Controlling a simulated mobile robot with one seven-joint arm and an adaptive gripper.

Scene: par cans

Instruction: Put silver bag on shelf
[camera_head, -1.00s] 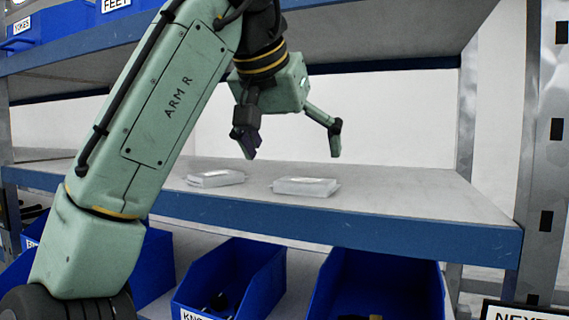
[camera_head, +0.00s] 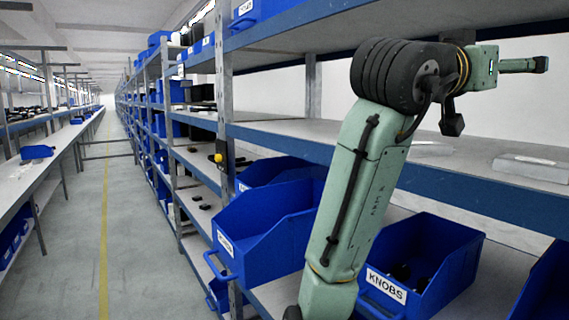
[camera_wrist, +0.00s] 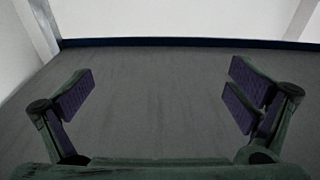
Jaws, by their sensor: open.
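Two flat silver bags lie on the middle shelf (camera_head: 300,130) in the head view. One silver bag (camera_head: 535,168) is near the right edge of the view, close to the shelf's front. The other silver bag (camera_head: 432,149) lies to its left, partly hidden behind my arm. My gripper (camera_head: 497,93) is above the shelf and the bags, with its fingers spread wide. In the wrist view my gripper (camera_wrist: 162,88) is open and empty, facing a bare grey surface. No bag shows between the fingers there.
Blue bins stand below, including the KNOBS bin (camera_head: 425,262) and another bin (camera_head: 265,238). A shelf upright (camera_head: 224,90) and an upper shelf (camera_head: 400,20) bound the space. An open aisle (camera_head: 105,220) lies left, with a long bench (camera_head: 35,170) beyond.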

